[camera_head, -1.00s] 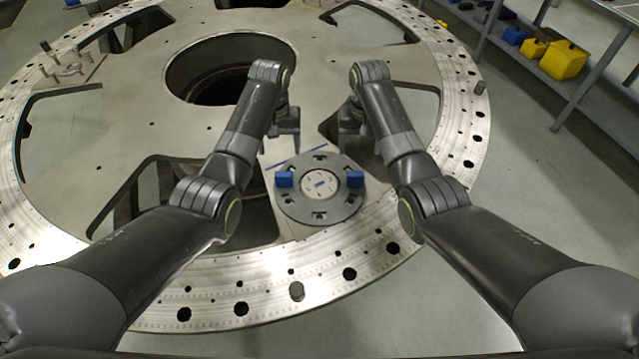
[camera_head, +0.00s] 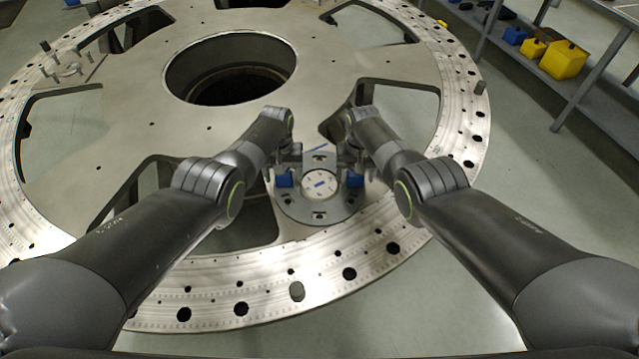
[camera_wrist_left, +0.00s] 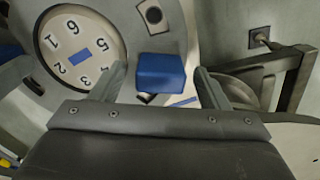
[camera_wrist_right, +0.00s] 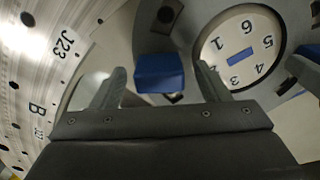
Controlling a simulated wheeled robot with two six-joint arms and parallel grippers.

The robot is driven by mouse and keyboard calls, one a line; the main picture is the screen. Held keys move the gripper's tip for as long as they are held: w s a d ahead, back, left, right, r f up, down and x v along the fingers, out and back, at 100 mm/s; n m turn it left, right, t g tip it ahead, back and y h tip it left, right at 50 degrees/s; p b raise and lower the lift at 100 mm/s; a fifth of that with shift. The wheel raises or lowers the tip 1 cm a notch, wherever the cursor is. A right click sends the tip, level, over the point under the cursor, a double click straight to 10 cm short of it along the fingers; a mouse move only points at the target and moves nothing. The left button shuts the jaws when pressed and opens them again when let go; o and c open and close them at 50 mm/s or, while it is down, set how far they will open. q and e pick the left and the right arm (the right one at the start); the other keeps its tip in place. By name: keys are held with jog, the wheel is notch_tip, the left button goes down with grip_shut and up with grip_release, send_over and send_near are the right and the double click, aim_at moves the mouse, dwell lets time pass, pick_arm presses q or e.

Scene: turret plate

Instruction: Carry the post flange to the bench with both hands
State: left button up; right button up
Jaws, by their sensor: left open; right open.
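The post flange (camera_head: 318,213) is a grey ring with a pale numbered disc in its middle, lying flat on the turret plate (camera_head: 120,110). It carries two blue blocks, one on its left and one on its right. My left gripper (camera_head: 286,172) is open at the left blue block (camera_head: 285,181); in the left wrist view this block (camera_wrist_left: 161,74) shows between the spread fingers. My right gripper (camera_head: 352,172) is open at the right blue block (camera_head: 355,180); in the right wrist view this block (camera_wrist_right: 160,73) shows between the fingers. Whether any finger touches a block I cannot tell.
The plate has a large round opening (camera_head: 232,75) and several cut-outs around the flange. A small fixture with pins (camera_head: 68,70) stands at the far left. A metal shelf (camera_head: 590,95) with yellow bins (camera_head: 563,60) and blue bins stands at the right, with clear floor before it.

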pick_arm(q)
jog(key=shift+f, duration=0.2)
pick_arm(e)
jog(key=shift+f, duration=0.25)
pick_arm(q)
jog(key=shift+c, duration=0.3)
pick_arm(e)
jog(key=shift+c, duration=0.3)
pick_arm(q)
grip_shut()
pick_arm(e)
grip_shut()
pick_arm(q)
jog(key=shift+r, duration=0.1)
pick_arm(e)
jog(key=shift+r, duration=0.1)
